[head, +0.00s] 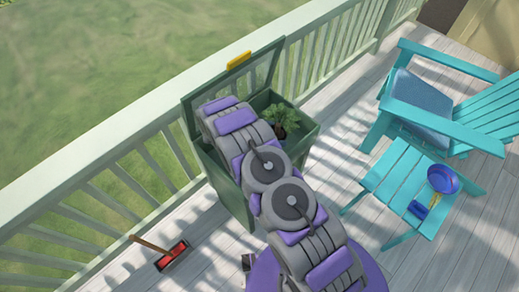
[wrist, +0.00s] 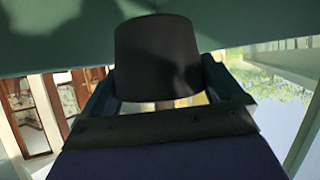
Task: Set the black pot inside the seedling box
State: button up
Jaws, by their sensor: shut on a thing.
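The seedling box is a tall green box (head: 228,188) with its framed lid (head: 268,66) raised, standing by the railing in the head view. A leafy green plant (head: 282,117) with a dark reddish base shows inside it at the right. My arm reaches over the box's left part, hiding much of its inside and my gripper in the head view. In the wrist view, my gripper (wrist: 158,80) is shut on the black pot (wrist: 158,50), with a finger on each side. A dark green surface (wrist: 60,40) lies close beyond the pot; whether they touch is unclear.
A pale green railing (head: 130,130) runs behind the box. A red brush (head: 172,256) with a wooden handle lies on the deck at lower left.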

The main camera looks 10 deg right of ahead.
jog(key=shift+s+a+f, duration=0.25)
jog(key=shift+a+f, duration=0.4)
jog(key=shift+a, duration=0.25)
jog(key=d+f, duration=0.1)
jog(key=f+b, duration=0.1)
jog(key=f, duration=0.1)
jog(key=d+f, duration=0.1)
jog(key=f, duration=0.1)
jog(key=shift+d+f, duration=0.2)
jog(key=shift+d, duration=0.15)
jog(key=a+f, duration=0.1)
jog(key=f, duration=0.1)
jog(key=a+f+b, duration=0.1)
jog(key=shift+a+f, duration=0.1)
jog(key=shift+f, duration=0.25)
jog(key=shift+d, duration=0.2)
jog(key=o, duration=0.8)
jog(key=shift+d, duration=0.35)
jog(key=shift+o, duration=0.2)
jog(key=shift+d, duration=0.35)
jog(key=p+v, duration=0.2)
jog(key=v, duration=1.1)
jog(key=shift+w+a+f, duration=0.2)
jog(key=shift+f, duration=0.15)
